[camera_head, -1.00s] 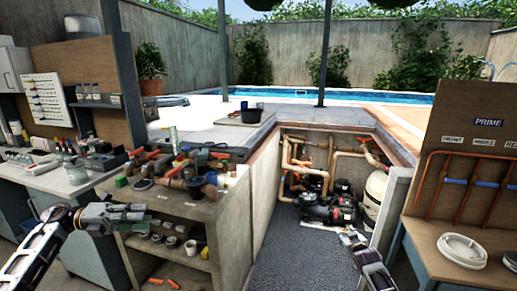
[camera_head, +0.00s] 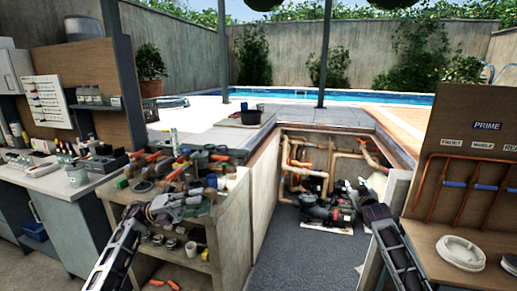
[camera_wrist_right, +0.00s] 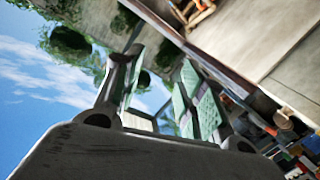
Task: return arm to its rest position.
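My left gripper (camera_head: 190,203) is over the front part of the cluttered top of the grey shelf unit (camera_head: 228,215). Its fingers blend with the parts behind them, so I cannot tell whether it is open or whether it touches anything. My right gripper (camera_wrist_right: 162,62) shows in the right wrist view with two green-padded fingers apart and nothing seen between them. In the head view, my right arm rises from the lower right, and its dark end (camera_head: 374,211) is in front of the pit's right side, beside the workbench.
The shelf top holds several fittings and tools close to my left gripper. A pump (camera_head: 325,208) and orange pipes (camera_head: 297,160) stand in the pit. The pit floor (camera_head: 290,240) is clear in front.

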